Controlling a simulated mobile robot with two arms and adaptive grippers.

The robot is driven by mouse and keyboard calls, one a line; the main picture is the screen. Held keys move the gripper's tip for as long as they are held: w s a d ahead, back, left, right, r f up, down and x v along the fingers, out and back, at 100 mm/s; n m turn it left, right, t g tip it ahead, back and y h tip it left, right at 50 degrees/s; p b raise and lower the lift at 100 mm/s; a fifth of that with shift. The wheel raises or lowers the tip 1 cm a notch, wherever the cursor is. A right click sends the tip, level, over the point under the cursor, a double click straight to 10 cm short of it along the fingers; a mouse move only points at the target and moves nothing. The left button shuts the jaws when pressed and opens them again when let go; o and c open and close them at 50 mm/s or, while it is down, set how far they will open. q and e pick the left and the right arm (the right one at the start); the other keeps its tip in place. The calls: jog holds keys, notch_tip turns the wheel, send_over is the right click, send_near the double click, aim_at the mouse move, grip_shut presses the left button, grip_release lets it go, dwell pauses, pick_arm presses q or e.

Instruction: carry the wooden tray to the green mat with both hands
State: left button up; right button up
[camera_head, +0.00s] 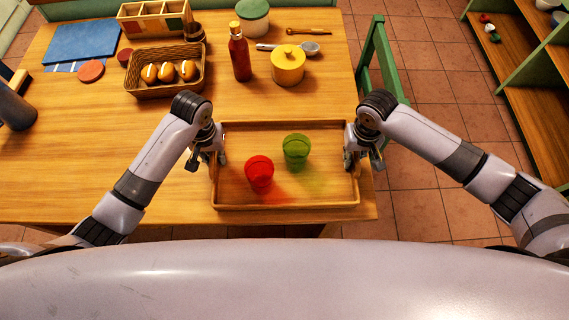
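The wooden tray (285,206) lies flat at the front right of the wooden table, its right side close to the table's edge. A red cup (260,173) and a green cup (296,151) stand in it, apart from each other. My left gripper (207,159) is at the tray's left wall, its fingertips apart on either side of the rim. My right gripper (363,161) is at the right wall in the same way, fingertips apart. Contact with the walls is hard to make out. I see no green mat in this view.
Behind the tray stand a bread basket (166,91), a red bottle (240,58) and a yellow pot (288,66). A blue mat (82,42) lies at the back left. A green chair (377,55) stands right of the table. The table's left front is clear.

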pick_arm(q)
jog(key=shift+o, duration=0.8)
pick_arm(e)
jog(key=shift+o, duration=0.8)
pick_arm(q)
notch_tip(320, 180, up, 11)
jog(key=shift+w+r, duration=0.1)
jog(key=shift+r, duration=0.4)
pick_arm(e)
jog(key=shift+r, duration=0.25)
notch_tip(320, 180, up, 12)
jog(key=shift+f, duration=0.2)
